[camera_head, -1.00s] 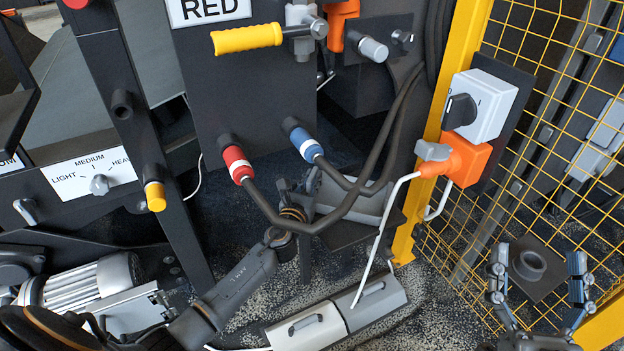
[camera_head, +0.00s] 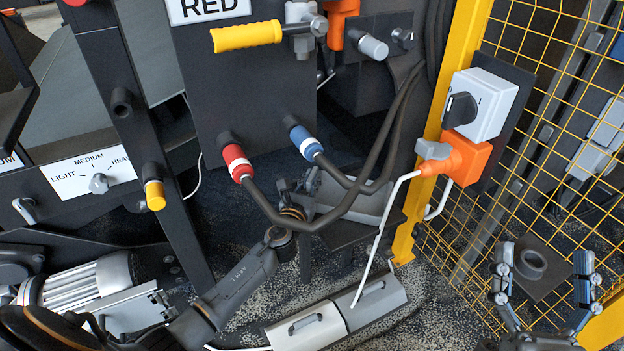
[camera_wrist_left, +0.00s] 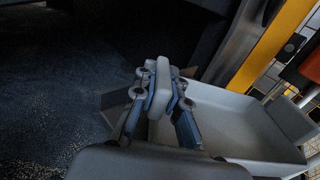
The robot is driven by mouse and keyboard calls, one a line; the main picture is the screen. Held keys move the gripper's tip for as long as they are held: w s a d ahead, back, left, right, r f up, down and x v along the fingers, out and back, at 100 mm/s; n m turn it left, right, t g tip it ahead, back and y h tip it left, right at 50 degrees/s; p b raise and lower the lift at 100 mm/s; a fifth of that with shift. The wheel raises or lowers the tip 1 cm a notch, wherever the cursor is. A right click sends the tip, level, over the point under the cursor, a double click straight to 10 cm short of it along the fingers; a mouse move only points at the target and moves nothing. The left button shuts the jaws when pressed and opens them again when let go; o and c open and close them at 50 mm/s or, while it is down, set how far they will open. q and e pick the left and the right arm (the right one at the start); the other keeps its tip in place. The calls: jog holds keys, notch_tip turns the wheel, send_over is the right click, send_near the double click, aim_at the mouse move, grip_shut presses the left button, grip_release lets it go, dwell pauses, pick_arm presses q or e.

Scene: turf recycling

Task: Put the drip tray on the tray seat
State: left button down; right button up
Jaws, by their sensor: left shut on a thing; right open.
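The drip tray (camera_head: 362,202) is a light grey open tray behind the black hoses in the head view. In the left wrist view its hollow (camera_wrist_left: 240,125) opens to the right of my fingers. My left gripper (camera_head: 309,184) is shut on the tray's left end, on an upright grey tab; the fingers (camera_wrist_left: 160,88) show closely there. A dark flat plate (camera_head: 345,234), seemingly the tray seat, lies just below the tray. I cannot tell whether they touch. Hoses partly hide the tray and gripper. My right gripper (camera_head: 543,272) is open and empty at the lower right.
A yellow post (camera_head: 432,170) and mesh fence stand right. A grey box with handles (camera_head: 335,313) lies on the gritty floor below.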

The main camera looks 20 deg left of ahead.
pick_arm(q)
jog(key=shift+f, duration=0.1)
jog(key=c, duration=1.4)
grip_release()
jog(key=o, duration=0.4)
pick_arm(e)
jog(key=shift+s+r+t, duration=0.3)
jog(key=shift+r+t, duration=0.1)
jog(key=shift+r, duration=0.05)
pick_arm(q)
jog(key=shift+s, duration=0.1)
jog(key=s, duration=0.4)
jog(key=s+d, duration=0.1)
jog(key=s, duration=0.6)
jog(key=shift+s+d, duration=0.2)
jog(key=shift+s, duration=0.2)
